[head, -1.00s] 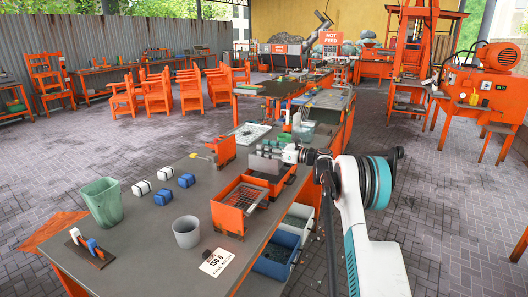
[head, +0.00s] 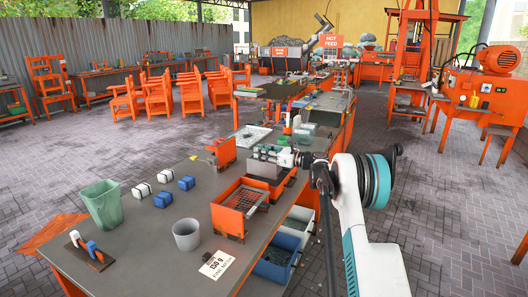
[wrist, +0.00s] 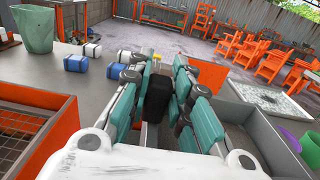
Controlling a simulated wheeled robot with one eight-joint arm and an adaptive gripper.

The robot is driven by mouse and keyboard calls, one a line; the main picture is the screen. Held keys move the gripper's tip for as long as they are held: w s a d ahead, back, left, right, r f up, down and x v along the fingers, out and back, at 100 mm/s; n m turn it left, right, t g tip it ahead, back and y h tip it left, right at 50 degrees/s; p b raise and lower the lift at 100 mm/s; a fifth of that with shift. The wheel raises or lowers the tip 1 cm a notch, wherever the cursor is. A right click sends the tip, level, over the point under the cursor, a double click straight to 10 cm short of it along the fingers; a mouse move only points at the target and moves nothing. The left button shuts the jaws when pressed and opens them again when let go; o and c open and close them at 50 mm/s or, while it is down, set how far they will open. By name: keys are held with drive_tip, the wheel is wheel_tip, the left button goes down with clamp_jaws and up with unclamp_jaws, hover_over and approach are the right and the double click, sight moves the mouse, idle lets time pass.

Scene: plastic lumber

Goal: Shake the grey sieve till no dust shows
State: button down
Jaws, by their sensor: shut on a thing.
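My gripper (head: 272,154) reaches over the far part of the bench in the head view. In the wrist view its teal-padded fingers (wrist: 158,92) are closed around a black block-like grip (wrist: 158,98). A grey open box (head: 264,169), which looks like the grey sieve, sits just below the gripper in the head view. Its grey walls also show at the right in the wrist view (wrist: 250,137). The fingers hide part of it. I cannot see its mesh or whether dust is in it.
An orange box with a wire grid (head: 240,205) stands nearer on the bench (head: 150,240). Bins (head: 275,264) sit below the right edge.

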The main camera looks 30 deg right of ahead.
drive_tip(key=shift+s+a, duration=0.85)
drive_tip(key=shift+a, duration=0.2)
drive_tip(key=c, duration=1.4)
unclamp_jaws()
drive_tip(key=shift+c, duration=0.2)
drive_tip(key=shift+s+d, duration=0.1)
drive_tip(key=v, duration=1.1)
drive_tip(key=shift+s+d, duration=0.25)
drive_tip(key=shift+s, duration=0.05)
